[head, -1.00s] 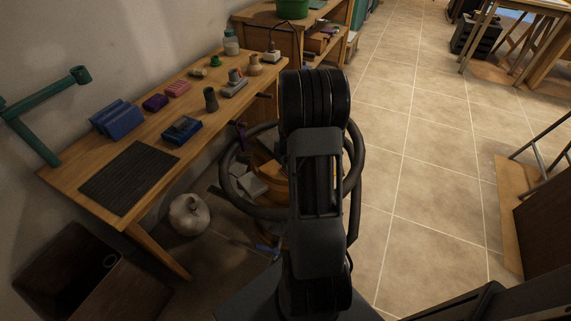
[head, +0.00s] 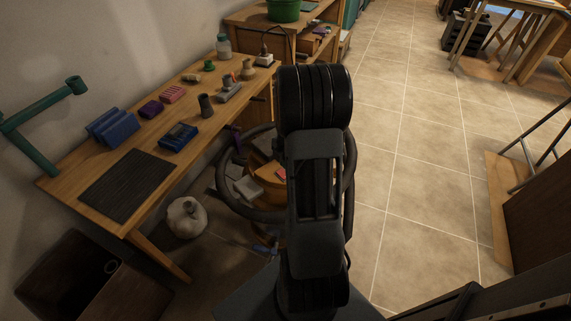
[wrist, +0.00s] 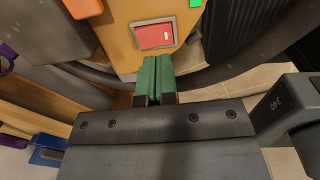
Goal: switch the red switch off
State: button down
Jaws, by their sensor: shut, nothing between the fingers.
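The red switch (wrist: 154,36) is a red rocker in a pale grey frame, set in the face of an orange-yellow panel (wrist: 118,38). It is in the upper middle of the wrist view. A small red patch that looks like it (head: 281,173) shows beside my arm in the head view. My gripper (wrist: 155,62) has green fingers, shut together and empty. The fingertips are just below the switch's lower edge in the wrist view; I cannot tell whether they touch the panel. In the head view my arm hides the gripper.
A dark round rail (head: 222,190) circles the orange panel's stand.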

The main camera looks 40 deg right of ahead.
notch_tip(320, 180, up, 9)
jog(key=s+p, duration=0.1)
dwell(0.3)
jog(key=shift+f, duration=0.1)
